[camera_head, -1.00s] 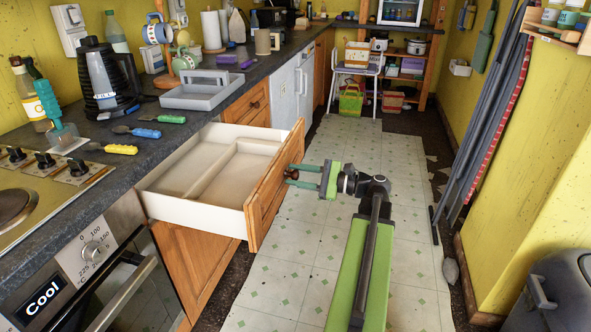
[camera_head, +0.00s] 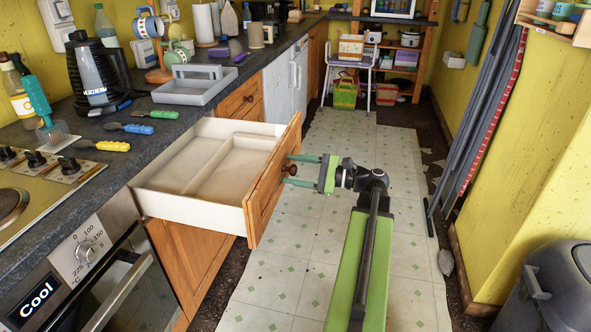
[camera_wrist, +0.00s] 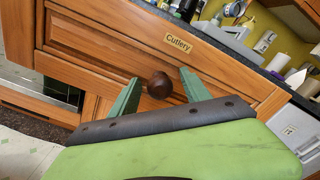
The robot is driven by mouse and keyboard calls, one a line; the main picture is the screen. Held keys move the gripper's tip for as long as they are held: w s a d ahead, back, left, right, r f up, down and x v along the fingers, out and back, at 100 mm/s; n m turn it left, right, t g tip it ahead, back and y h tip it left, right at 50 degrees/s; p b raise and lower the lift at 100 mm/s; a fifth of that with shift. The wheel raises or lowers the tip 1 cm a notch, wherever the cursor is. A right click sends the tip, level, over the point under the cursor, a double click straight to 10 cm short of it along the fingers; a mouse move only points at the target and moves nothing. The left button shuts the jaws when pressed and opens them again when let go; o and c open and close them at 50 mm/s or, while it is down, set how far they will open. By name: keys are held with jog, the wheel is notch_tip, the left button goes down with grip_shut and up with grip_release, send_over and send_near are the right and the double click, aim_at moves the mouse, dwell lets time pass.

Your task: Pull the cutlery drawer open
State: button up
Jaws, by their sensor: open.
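The cutlery drawer (camera_head: 262,187) stands pulled well out from the counter, its white inside empty with a divider. Its wooden front carries a "Cutlery" label (camera_wrist: 178,41) in the wrist view. The round dark knob (camera_wrist: 159,86) sits between the fingers of my gripper (camera_wrist: 158,93). The fingers are open, with a gap on each side of the knob. In the head view my gripper (camera_head: 287,171) is at the drawer front from the right, with the knob (camera_head: 292,169) between its green fingers.
A grey tray (camera_head: 190,92) and several colourful-handled utensils lie on the dark counter (camera_head: 150,140). An oven (camera_head: 100,260) is at the lower left. The tiled floor (camera_head: 310,215) is clear. A bin (camera_head: 560,285) stands at the lower right.

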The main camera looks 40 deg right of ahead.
jog(key=v, duration=1.7)
jog(key=shift+s, duration=0.2)
